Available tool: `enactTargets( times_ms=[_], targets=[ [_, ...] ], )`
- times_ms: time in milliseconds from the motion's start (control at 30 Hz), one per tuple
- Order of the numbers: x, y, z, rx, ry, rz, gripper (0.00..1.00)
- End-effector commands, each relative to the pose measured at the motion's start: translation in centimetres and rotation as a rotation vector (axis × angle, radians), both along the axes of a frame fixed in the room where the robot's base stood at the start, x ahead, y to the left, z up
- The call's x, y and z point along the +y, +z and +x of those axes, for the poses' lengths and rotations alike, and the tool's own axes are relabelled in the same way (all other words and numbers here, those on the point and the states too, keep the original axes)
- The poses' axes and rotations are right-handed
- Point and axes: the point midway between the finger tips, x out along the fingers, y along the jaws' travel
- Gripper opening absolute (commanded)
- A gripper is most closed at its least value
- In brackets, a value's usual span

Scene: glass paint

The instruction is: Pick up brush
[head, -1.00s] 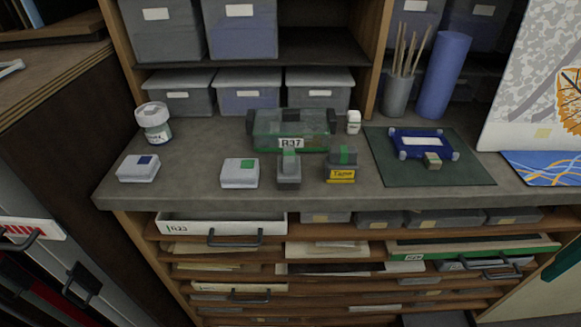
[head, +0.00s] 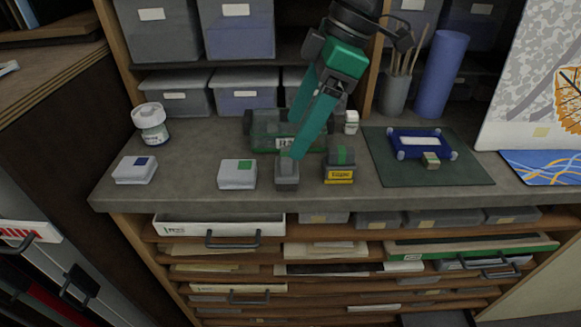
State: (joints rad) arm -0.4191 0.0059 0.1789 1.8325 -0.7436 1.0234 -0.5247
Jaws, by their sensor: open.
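Several thin brush-like sticks (head: 405,55) stand upright in a grey cup (head: 394,97) at the back right of the counter. A small grey block-like item (head: 287,178) with a lighter upper part sits near the counter's front edge; I cannot tell whether it is a brush. My gripper (head: 295,139) has two green fingers spread apart, pointing down and left. It is empty, with its tips just above or behind the grey item and in front of the clear case. I cannot tell whether the tips touch anything.
A yellow-labelled block (head: 340,168), a green-marked white box (head: 237,174), a blue-marked box (head: 134,170) and a jar (head: 150,125) stand around. A blue frame (head: 421,143) lies on a dark mat (head: 440,176). A blue roll (head: 440,75) stands upright.

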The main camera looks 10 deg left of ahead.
Motion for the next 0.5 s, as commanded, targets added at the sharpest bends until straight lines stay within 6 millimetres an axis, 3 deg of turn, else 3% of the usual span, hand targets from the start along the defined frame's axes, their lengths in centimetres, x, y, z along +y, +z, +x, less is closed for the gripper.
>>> enactTargets(
  times_ms=[500],
  targets=[
    [1.5, -5.1, -0.1, 0.003, -0.004, -0.003, 0.73]
  ],
)
